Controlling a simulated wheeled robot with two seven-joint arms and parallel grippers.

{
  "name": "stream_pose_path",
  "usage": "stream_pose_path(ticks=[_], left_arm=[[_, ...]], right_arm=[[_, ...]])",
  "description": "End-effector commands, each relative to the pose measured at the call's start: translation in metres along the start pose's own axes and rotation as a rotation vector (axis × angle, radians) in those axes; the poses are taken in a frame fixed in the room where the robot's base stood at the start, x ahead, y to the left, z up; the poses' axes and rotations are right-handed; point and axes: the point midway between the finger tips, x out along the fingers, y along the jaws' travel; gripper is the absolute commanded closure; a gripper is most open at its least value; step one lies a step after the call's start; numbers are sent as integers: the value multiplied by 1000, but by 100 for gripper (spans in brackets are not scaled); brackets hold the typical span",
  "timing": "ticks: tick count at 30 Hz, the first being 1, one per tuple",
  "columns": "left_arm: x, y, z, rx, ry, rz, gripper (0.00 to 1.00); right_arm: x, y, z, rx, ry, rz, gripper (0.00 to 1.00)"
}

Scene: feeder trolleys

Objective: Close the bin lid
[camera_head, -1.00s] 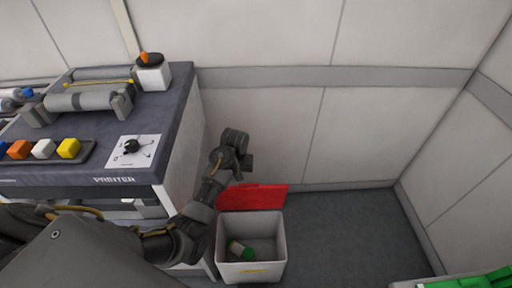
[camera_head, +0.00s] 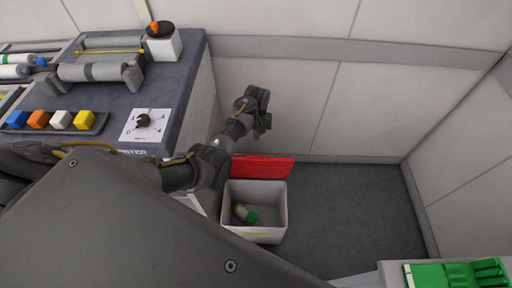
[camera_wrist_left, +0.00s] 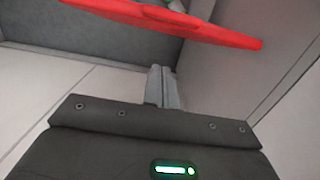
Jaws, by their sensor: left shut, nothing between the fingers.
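The white bin (camera_head: 254,229) stands on the floor beside the printer cabinet. Its red lid (camera_head: 263,167) is open, tilted up at the bin's back edge. A small bottle with a green cap (camera_head: 245,214) lies inside the bin. My left gripper (camera_head: 262,122) is shut and empty, above and behind the lid, near the wall, and does not appear to touch it. In the left wrist view the red lid (camera_wrist_left: 180,20) crosses the top of the picture, beyond my shut fingers (camera_wrist_left: 162,88). My right gripper is not in view.
The printer cabinet (camera_head: 178,95) stands to the left of the bin, with coloured blocks (camera_head: 62,120) in a tray and a dial (camera_head: 143,121) on top. A green tray (camera_head: 455,276) is at the lower right. The floor right of the bin is clear.

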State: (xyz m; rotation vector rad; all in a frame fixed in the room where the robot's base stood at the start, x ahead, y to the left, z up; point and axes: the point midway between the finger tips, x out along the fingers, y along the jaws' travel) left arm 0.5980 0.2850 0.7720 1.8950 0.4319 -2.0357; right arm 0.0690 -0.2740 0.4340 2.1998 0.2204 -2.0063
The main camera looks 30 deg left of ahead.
Motion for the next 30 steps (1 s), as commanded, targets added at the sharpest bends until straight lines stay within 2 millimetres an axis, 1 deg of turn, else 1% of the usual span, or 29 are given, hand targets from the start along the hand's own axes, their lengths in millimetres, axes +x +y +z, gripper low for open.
stream_pose_path(ticks=[1, 4, 6, 12, 18, 30], left_arm=[[12, -1, 0, 0, -3, -2, 100], [30, -2, 1, -1, -3, -2, 100], [26, -1, 14, 0, -2, -1, 100], [33, -2, 34, -2, 0, -1, 100], [37, -2, 39, -2, 0, 0, 100], [37, 0, 39, -2, 11, -1, 100]], right_arm=[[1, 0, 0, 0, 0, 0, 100], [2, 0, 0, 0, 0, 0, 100], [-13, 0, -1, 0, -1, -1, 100], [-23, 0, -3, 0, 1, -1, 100], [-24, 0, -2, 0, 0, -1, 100], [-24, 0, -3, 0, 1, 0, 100]])
